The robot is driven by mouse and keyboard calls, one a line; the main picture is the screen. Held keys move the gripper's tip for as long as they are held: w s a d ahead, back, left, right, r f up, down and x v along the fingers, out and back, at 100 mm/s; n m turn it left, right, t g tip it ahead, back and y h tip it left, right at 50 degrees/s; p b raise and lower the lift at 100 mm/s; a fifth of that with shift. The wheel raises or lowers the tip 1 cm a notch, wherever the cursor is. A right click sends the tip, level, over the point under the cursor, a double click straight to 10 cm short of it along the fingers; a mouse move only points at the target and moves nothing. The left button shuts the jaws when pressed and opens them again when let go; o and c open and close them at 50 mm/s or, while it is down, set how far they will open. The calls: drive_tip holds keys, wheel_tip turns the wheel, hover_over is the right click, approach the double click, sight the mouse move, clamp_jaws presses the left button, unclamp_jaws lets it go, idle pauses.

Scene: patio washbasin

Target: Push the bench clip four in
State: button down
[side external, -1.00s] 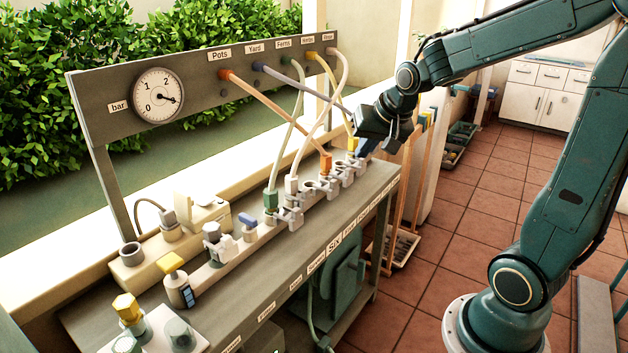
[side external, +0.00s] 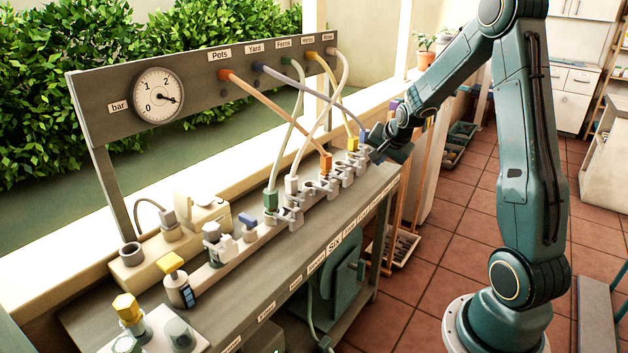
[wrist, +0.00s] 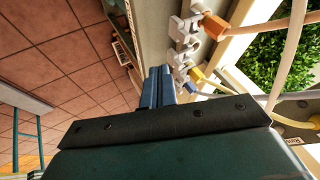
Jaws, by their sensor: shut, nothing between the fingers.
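A row of pale grey-white bench clips runs along the bench top, with clips at the far end (side external: 342,178) near my gripper. In the wrist view, several clips (wrist: 184,32) show just right of my fingers. My gripper (side external: 375,153) is shut and empty at the far end of the row, beside the blue-ended hose. Its closed fingers also show in the wrist view (wrist: 160,74). They hide part of the last clips, so contact cannot be told.
Hoses with orange (side external: 326,164), green (side external: 271,202) and yellow (side external: 352,144) ends arch from the gauge panel (side external: 190,83) down to the clip row. Open tiled floor lies right of the bench.

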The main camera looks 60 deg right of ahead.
drive_tip(key=shift+d+f, duration=0.15)
drive_tip(key=shift+d, duration=0.05)
drive_tip(key=shift+f, duration=0.1)
approach(352, 177)
wheel_tip(352, 177, down, 4)
drive_tip(key=d, duration=0.2)
drive_tip(key=shift+w+a, duration=0.2)
drive_tip(key=shift+w, duration=0.85)
drive_tip(key=shift+w, duration=0.1)
